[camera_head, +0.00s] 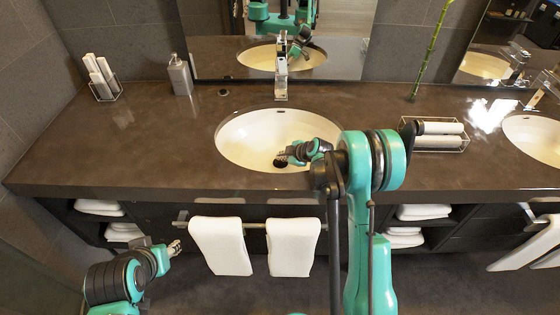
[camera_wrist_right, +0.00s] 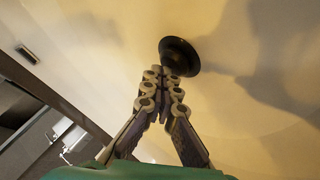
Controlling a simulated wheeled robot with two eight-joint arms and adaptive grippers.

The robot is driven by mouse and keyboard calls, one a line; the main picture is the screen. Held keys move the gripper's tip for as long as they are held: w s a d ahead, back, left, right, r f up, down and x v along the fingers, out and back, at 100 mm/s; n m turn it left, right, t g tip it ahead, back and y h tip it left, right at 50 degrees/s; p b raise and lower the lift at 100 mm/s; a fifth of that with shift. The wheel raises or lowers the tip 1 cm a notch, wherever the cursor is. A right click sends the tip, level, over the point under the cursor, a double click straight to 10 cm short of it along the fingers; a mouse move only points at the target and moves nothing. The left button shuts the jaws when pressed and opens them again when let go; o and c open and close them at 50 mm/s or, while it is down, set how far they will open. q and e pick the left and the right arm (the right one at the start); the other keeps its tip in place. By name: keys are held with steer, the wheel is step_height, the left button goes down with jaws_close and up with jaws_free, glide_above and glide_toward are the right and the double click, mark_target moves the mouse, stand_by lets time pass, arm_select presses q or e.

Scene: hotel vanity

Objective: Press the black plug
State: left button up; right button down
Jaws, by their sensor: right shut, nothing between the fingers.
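The black plug (camera_wrist_right: 180,56) is a round dark disc in the bottom of the cream washbasin (camera_head: 235,135). In the head view the plug (camera_head: 279,163) is a small dark spot beside my right fingertips. My right gripper (camera_head: 286,157) reaches down into the basin, shut and empty. In the right wrist view the closed fingertips (camera_wrist_right: 165,72) overlap the near edge of the plug; whether they touch it cannot be told. My left gripper (camera_head: 175,247) is low at the left, in front of the counter, away from the basin; its fingers are too small to read.
A chrome faucet (camera_head: 281,78) stands behind the basin. A soap dispenser (camera_head: 180,75) and a holder of rolled towels (camera_head: 103,78) are at the left. A rack of rolled towels (camera_head: 437,137) is right of the basin. White towels (camera_head: 221,246) hang in front.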

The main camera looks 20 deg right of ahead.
steer(key=shift+f, duration=0.35)
stand_by(0.6)
steer(key=shift+r, duration=0.8)
steer(key=shift+r+p, duration=2)
steer(key=shift+r, duration=1)
